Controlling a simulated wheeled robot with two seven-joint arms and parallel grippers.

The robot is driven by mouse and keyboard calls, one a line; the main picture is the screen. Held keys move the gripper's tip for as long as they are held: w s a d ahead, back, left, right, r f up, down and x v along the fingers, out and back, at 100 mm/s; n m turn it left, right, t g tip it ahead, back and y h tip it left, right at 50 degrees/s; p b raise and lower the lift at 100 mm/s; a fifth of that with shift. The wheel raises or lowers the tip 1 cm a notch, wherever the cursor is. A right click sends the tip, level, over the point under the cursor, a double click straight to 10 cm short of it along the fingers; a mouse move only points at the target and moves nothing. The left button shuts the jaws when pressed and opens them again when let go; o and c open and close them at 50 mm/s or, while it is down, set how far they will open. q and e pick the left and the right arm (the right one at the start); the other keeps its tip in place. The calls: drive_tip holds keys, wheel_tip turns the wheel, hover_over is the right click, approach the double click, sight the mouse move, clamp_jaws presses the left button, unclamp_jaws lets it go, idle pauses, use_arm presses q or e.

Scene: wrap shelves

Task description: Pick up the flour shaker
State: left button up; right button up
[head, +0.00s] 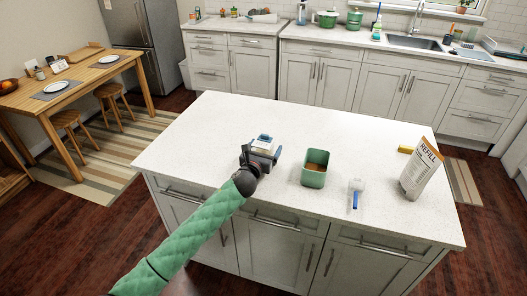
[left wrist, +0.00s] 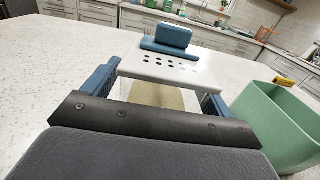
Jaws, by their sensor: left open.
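The flour shaker (head: 263,142) stands on the island counter, left of the green container. In the left wrist view, its white perforated top (left wrist: 170,70) has a blue piece at the far side, and pale contents show below. My left gripper (head: 261,154) reaches it from the front with open jaws. In the left wrist view, the blue fingers of my left gripper (left wrist: 157,92) are on either side of the shaker. I cannot tell whether they touch it. The shaker's lower part is hidden by my gripper. My right gripper is not in view.
The green container (head: 315,168) with brown contents stands close to the right of the shaker. A white scoop (head: 356,185) with a blue handle, a REFILL bag (head: 421,170) and a yellow block (head: 405,149) are farther right. The left and back of the counter (head: 220,115) are clear.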

use_arm(q)
drive_tip(key=shift+w+d, duration=0.1)
drive_tip(key=shift+w, duration=0.2)
drive_tip(key=c, duration=1.2)
drive_tip(key=shift+c, duration=0.2)
